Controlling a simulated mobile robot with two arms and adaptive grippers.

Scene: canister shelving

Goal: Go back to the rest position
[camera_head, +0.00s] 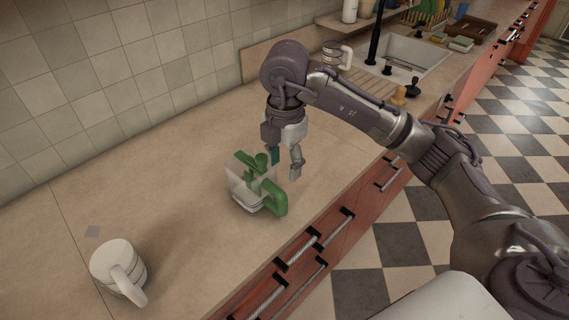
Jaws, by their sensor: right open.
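My right gripper (284,160) hangs above the counter, fingers pointing down and apart, with nothing seen between them. My right arm reaches in from the lower right. Just below and to the left of the gripper stands a clear container with a green handle and green top parts (250,187). From this angle one fingertip overlaps the green top part, and I cannot tell whether they touch. My left gripper is not in view.
A white canister with a handle (118,268) stands at the lower left of the counter (180,215). Another canister (335,54) stands near the sink (405,58) behind my arm. The tiled wall bounds the counter at the left. The checkered floor is open at the right.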

